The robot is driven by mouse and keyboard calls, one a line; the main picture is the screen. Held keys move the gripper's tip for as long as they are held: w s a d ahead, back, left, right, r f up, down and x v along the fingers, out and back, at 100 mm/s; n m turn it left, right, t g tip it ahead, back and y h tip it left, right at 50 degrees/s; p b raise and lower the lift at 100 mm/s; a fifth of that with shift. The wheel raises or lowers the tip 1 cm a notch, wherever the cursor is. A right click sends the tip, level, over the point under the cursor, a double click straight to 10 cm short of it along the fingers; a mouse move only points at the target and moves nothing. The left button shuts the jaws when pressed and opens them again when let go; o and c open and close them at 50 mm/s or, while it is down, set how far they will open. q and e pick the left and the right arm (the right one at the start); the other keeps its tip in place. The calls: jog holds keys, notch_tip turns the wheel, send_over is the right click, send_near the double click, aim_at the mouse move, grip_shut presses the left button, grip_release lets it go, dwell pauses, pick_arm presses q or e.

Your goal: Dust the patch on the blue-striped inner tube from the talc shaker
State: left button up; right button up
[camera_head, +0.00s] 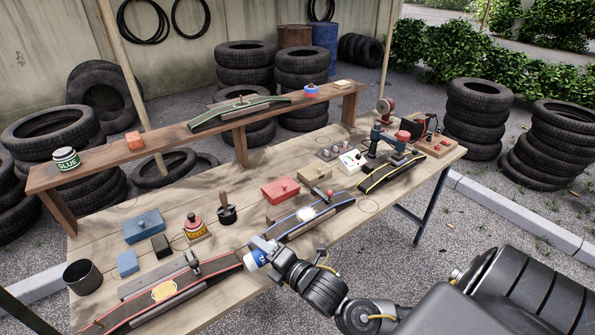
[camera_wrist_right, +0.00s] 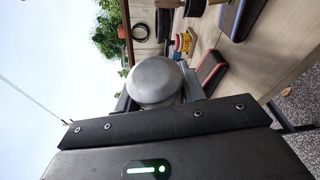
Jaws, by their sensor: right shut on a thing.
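The blue-striped inner tube (camera_head: 327,214) lies on the wooden table, with a whitish spot (camera_head: 306,213) on its top. I cannot tell whether that spot is bare patch or powder. My right gripper (camera_head: 266,250) is shut on the talc shaker (camera_head: 256,259), a white and blue container with partly hidden lettering. The shaker is tilted and held beside the near left end of the blue-striped tube, apart from the white spot. In the right wrist view the rounded grey end of the shaker (camera_wrist_right: 155,82) shows between the jaws. My left gripper is not in view.
A red-striped tube (camera_head: 212,273) with a yellowish patch lies at the near left. A yellow-striped tube (camera_head: 392,172) lies right of the blue one, under a clamp-like tool. Red box (camera_head: 280,190), yellow-red pot (camera_head: 195,228) and dark cup (camera_head: 83,277) stand around. A raised shelf (camera_head: 200,132) runs behind.

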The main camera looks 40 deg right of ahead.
jog(key=w+d+r+n+g+h+p, duration=0.1)
jog(key=w+d+r+n+h+p, duration=0.15)
jog(key=w+d, duration=0.55)
jog(key=w+d+r+n+g+h+p, duration=0.1)
jog(key=w+d+n+g+h+p, duration=0.2)
jog(key=d, duration=1)
pick_arm(q)
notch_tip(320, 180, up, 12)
jog(key=p, duration=0.5)
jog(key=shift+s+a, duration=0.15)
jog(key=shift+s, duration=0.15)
pick_arm(e)
notch_tip(320, 180, up, 8)
jog(key=d+n+y, duration=0.1)
jog(key=n+y, duration=0.4)
jog(key=n, duration=0.4)
jog(key=shift+w+f+t, duration=0.15)
jog(key=shift+w+t, duration=0.15)
jog(key=shift+n, duration=0.25)
